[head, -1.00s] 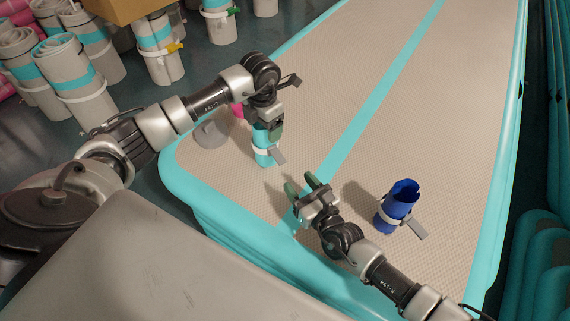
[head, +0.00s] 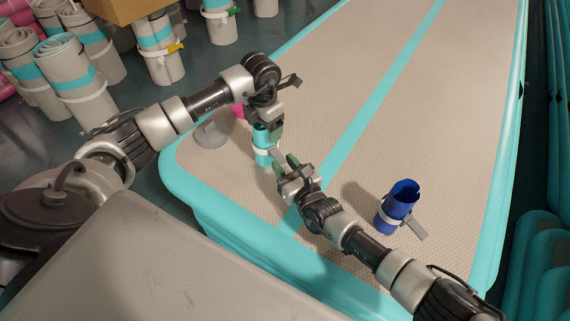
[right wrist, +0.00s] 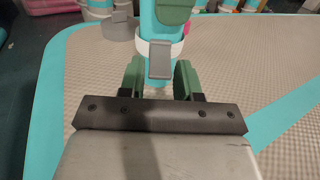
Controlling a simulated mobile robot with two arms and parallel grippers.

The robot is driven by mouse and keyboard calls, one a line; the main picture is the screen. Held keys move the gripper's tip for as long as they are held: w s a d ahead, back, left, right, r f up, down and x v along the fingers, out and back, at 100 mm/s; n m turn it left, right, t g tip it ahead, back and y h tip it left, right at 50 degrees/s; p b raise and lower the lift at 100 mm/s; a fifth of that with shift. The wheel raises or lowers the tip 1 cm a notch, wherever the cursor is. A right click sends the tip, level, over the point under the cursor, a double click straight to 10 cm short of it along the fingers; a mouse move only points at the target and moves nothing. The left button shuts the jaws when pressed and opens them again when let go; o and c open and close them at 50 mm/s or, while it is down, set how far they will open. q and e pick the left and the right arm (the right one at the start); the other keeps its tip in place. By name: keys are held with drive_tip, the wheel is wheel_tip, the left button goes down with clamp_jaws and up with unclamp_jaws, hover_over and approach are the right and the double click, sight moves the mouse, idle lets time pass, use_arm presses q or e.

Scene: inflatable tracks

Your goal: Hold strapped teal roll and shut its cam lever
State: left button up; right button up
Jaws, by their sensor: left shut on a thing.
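The teal roll (head: 261,146) stands upright on the inflatable track, with a white strap around it. My left gripper (head: 275,131) is shut on the roll's upper part from above. In the right wrist view the roll (right wrist: 153,22) rises just beyond my right gripper, and a green finger of my left gripper shows against it. The grey cam lever (right wrist: 160,59) sits on the strap and sticks out towards my right gripper. My right gripper (head: 287,164) is open, its green fingers either side of the lever's line in the wrist view (right wrist: 159,78). Contact with the lever cannot be told.
A blue strapped roll (head: 400,200) with its lever out stands to the right on the track (head: 380,130). A grey disc-like thing (head: 213,132) and a pink item (head: 238,111) are beside the teal roll. Several grey rolls (head: 75,80) stand on the floor behind left.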

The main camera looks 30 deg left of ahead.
drive_tip(key=c, duration=0.5)
drive_tip(key=shift+f+t+y, duration=0.3)
drive_tip(key=shift+f+y, duration=0.15)
drive_tip(key=shift+y, duration=0.15)
drive_tip(key=shift+c, duration=0.2)
drive_tip(key=o, duration=0.9)
drive_tip(key=shift+o, duration=0.2)
drive_tip(key=v, duration=1.2)
drive_tip(key=shift+s, duration=0.1)
